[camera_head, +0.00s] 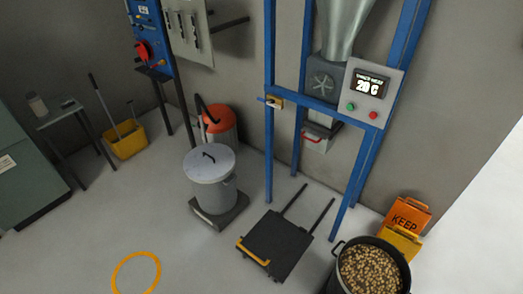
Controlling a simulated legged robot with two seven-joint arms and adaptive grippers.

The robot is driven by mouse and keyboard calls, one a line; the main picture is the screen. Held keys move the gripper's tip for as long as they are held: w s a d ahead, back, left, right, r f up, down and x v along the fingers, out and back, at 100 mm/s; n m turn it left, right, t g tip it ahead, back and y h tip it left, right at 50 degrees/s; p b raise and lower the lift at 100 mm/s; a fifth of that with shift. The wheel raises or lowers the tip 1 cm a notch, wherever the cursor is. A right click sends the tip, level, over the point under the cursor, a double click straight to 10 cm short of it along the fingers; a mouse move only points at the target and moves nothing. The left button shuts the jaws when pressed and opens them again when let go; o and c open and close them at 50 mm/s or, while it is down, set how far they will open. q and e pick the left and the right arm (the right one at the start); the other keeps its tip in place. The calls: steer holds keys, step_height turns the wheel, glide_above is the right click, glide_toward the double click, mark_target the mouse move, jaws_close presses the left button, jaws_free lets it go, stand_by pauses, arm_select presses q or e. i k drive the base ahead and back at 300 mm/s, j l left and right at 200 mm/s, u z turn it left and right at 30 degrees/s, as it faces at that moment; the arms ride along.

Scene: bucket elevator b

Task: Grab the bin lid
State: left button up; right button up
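A grey cylindrical bin (215,194) stands upright on a dark low base, near the middle of the head view. Its round light-grey bin lid (210,163) sits on top, with a dark handle or mark across it. Neither of my grippers shows in this view.
A blue-framed machine (320,105) with a control box (374,92) stands behind. A black cart (273,245) lies right of the bin, and a pot of brown pieces (369,270) is at lower right. A red-topped container (221,120) stands behind the bin.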

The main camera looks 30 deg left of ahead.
mark_target(211, 161)
steer(key=j+z, duration=0.2)
steer(key=j, duration=0.3)
steer(key=j+z, duration=0.25)
steer(key=j, duration=0.25)
steer(key=j+z, duration=0.2)
steer(key=j, duration=0.3)
steer(key=k+j+z, duration=0.2)
steer(key=j, duration=0.3)
steer(key=j+z, duration=0.2)
steer(key=j, duration=0.3)
steer(key=k+j+z, duration=0.25)
steer(key=j, duration=0.2)
steer(key=i, duration=0.1)
